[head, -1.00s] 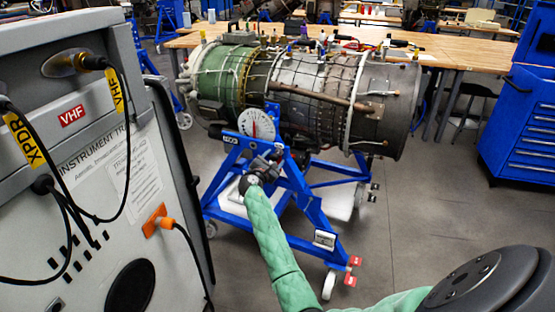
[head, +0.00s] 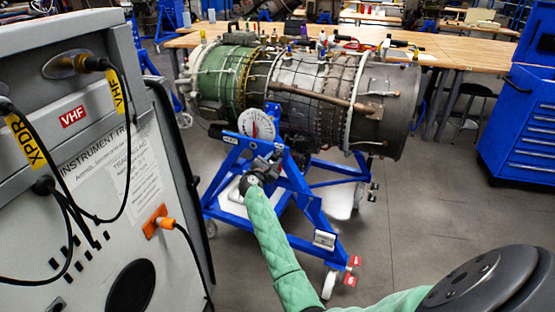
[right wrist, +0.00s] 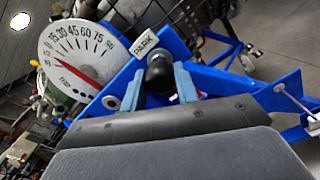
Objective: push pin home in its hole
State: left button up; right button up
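The pin shows as a round black knob (right wrist: 159,76) in the right wrist view, just below the PARK label (right wrist: 146,42) on the blue stand. My right gripper (right wrist: 159,80) has one blue-grey finger on each side of the knob, apparently closed against it. The pin's shaft and its hole are hidden behind the knob and fingers. In the head view my right gripper (head: 268,163) is at the stand's upper frame, below the white dial (head: 257,125), and the pin is too small to make out. My left gripper is not in view.
The blue wheeled stand (head: 318,215) carries a turbine engine (head: 305,95) close behind my gripper. A grey instrument cart (head: 100,180) with cables fills the left. A blue tool cabinet (head: 520,130) is at right. The floor right of the stand is clear.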

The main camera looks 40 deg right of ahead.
grip_shut()
jog(key=shift+s+a, duration=0.3)
jog(key=shift+a, duration=0.35)
jog(key=shift+s+a+p, duration=0.2)
jog(key=shift+a+p, duration=0.1)
jog(key=shift+p, duration=0.1)
jog(key=p+v, duration=0.1)
jog(key=v, duration=0.5)
jog(key=shift+a+p, duration=0.15)
jog(key=shift+p, duration=0.15)
dwell(0.5)
jog(key=shift+s, duration=0.1)
